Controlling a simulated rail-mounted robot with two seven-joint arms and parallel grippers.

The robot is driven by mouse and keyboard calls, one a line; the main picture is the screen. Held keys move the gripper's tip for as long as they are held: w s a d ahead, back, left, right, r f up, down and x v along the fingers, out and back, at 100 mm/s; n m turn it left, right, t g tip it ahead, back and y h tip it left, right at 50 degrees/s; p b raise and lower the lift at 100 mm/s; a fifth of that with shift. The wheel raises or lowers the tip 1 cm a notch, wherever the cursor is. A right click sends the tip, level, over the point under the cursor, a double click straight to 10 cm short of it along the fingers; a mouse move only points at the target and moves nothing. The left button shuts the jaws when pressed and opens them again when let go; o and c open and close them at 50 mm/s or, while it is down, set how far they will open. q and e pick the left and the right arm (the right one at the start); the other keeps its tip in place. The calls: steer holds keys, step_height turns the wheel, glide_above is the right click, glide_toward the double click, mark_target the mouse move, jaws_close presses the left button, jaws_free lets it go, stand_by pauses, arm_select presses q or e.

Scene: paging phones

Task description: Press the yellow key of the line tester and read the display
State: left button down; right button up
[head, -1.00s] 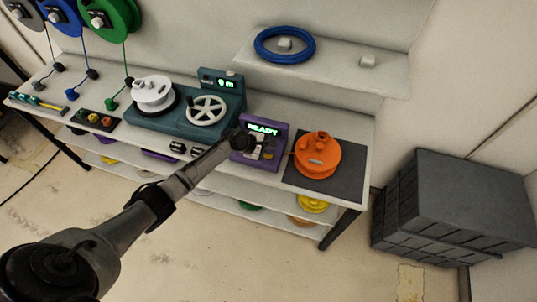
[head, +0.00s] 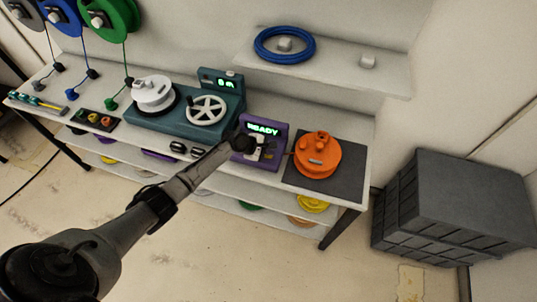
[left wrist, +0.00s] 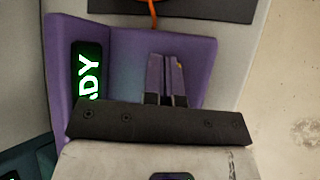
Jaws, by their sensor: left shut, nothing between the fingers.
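The purple line tester (head: 281,133) stands on the bench, and its display (head: 263,130) reads READY in green. In the left wrist view the tester (left wrist: 125,65) fills the middle, and part of its display (left wrist: 87,75) shows the letters "DY". My left gripper (head: 263,154) is shut and empty, with its fingertips over the tester's key area below the display. My right gripper is not in view.
An orange spool (head: 317,155) sits on a dark mat (head: 345,180) right of the tester. A teal winding machine (head: 185,122) stands to its left. A shelf (head: 335,68) with a blue coil (head: 272,57) is above. Dark grey crates (head: 450,210) stand on the floor at right.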

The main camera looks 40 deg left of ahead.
mark_target(268, 156)
arm_select(q)
steer(key=shift+f, duration=0.45)
stand_by(0.5)
steer(key=shift+r+p, duration=0.9)
steer(key=shift+p, duration=0.1)
steer(key=shift+r, duration=0.15)
step_height(268, 156, up, 5)
steer(key=p, duration=0.5)
steer(key=shift+p, duration=0.3)
stand_by(0.5)
